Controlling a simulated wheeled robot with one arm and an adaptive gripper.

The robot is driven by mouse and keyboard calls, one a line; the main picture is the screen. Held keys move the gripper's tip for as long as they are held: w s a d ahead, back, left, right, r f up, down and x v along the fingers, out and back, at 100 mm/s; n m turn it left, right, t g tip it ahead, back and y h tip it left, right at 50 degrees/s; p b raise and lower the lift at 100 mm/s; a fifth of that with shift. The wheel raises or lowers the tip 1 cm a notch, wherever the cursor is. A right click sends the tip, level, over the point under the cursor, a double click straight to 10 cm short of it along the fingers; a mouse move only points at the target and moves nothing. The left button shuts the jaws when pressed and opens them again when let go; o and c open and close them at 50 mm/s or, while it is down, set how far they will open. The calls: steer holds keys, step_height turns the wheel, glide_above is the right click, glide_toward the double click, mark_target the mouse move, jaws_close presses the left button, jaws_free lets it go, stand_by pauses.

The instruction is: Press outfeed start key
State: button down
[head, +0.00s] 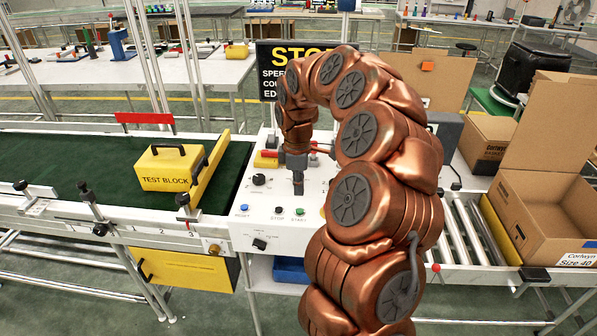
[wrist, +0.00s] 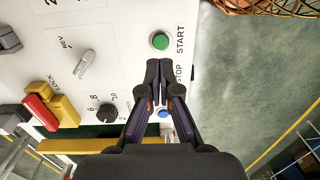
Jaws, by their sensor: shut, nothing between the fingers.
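The green start key (head: 299,211) sits on the white control panel (head: 262,222), beside the STOP key (head: 279,209) and the blue RESET key (head: 244,208). My gripper (head: 298,190) is shut and empty, pointing down at the panel above the key row. In the wrist view, the green key (wrist: 160,41) with its START label lies just beyond the shut fingertips (wrist: 159,66) and is uncovered. The fingers cover the STOP key there; the blue key (wrist: 164,113) shows beside them. I cannot tell the exact height of the fingertips above the panel.
A yellow test block (head: 172,168) rests on the green belt (head: 60,160) at left. A dark knob (head: 259,180) and a red-and-yellow lock (wrist: 48,106) are on the panel. A roller conveyor (head: 465,225) with an open carton (head: 545,205) is at right.

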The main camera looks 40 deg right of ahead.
mark_target(300, 212)
steer(key=shift+s+f+p, duration=0.15)
steer(key=shift+f+p, duration=0.45)
steer(key=shift+f, duration=2.35)
steer(key=shift+f+b, duration=0.6)
steer(key=shift+f, duration=0.1)
steer(key=shift+s+a+f, duration=0.15)
steer(key=shift+s+f, duration=0.05)
steer(key=shift+f, duration=0.05)
steer(key=shift+s, duration=0.15)
step_height(300, 212, up, 15)
steer(key=w, duration=0.1)
steer(key=shift+w+b, duration=0.2)
steer(key=shift+b, duration=0.25)
steer(key=shift+r, duration=0.1)
